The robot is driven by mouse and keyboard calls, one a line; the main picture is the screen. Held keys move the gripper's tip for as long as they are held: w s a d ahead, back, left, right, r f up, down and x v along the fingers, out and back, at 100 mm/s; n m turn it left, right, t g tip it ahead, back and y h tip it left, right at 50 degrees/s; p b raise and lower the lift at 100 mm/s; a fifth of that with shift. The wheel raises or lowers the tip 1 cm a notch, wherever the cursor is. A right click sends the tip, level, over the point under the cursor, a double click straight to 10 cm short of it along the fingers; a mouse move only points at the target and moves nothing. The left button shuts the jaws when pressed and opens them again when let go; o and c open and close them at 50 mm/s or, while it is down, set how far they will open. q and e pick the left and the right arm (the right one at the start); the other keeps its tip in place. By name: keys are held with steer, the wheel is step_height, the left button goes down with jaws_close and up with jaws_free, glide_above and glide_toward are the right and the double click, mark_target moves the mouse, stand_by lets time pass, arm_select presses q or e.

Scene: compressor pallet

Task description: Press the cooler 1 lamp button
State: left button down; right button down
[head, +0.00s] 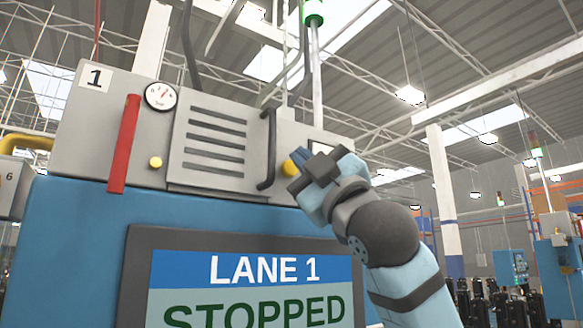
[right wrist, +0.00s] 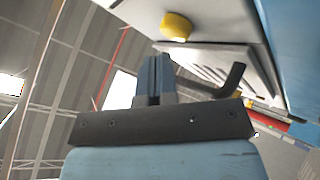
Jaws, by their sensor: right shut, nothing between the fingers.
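The grey unit marked 1 (head: 75,130) has two round yellow buttons on its front in the head view. One yellow button (head: 155,162) is left of the vent grille. I cannot read a label saying which is the cooler 1 lamp button. In the right wrist view, a yellow button (right wrist: 177,26) shows above the fingers (right wrist: 153,80), with a visible gap. My right gripper is shut and empty. My left gripper is out of view.
A red bar (head: 124,143) and a gauge (head: 161,96) are on the unit's left part. The black handle (head: 268,150) stands out just left of my right gripper. Below is a blue cabinet (head: 75,235) with a screen (head: 245,290) reading LANE 1 STOPPED.

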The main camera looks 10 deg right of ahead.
steer(key=shift+s, duration=0.1)
steer(key=shift+s+d, duration=0.3)
steer(key=shift+s, duration=0.45)
steer(key=shift+s+d, duration=0.25)
steer(key=shift+s, duration=0.5)
steer(key=shift+s+d, duration=0.3)
steer(key=shift+s, duration=0.45)
